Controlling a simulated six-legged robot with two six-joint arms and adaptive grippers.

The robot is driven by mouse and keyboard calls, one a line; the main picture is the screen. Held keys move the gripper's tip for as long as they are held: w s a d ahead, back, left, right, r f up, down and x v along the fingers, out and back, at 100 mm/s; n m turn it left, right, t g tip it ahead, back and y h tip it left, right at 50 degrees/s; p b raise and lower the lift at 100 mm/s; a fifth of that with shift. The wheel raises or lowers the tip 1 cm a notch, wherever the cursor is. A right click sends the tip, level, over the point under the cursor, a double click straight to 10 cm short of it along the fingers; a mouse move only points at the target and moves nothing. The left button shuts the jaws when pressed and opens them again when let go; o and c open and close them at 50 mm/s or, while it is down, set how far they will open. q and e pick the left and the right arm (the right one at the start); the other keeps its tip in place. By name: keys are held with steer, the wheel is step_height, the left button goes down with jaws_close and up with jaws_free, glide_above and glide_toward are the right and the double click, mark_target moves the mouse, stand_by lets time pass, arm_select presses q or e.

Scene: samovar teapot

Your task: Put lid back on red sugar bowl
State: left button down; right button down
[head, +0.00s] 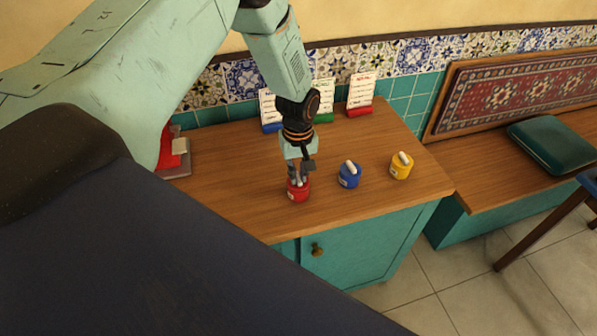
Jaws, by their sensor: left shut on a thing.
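The red sugar bowl (298,194) stands upright on the wooden counter. My left gripper (298,179) points straight down over it, shut on the small light-coloured knob at its top. The fingers hide much of the lid, so I cannot tell whether the lid rests fully on the rim or sits just above it. My right gripper is not in view.
A blue bowl (348,175) and a yellow bowl (401,166), each with a pale piece on top, stand to the right on the counter (340,210). Cards in coloured stands (361,94) are behind. A bench (510,185) is at right.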

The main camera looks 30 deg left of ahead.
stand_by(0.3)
arm_select(q)
steer(key=c, duration=1.3)
jaws_free()
steer(key=o, duration=0.5)
steer(key=shift+r+p, duration=3.35)
steer(key=shift+r, duration=0.2)
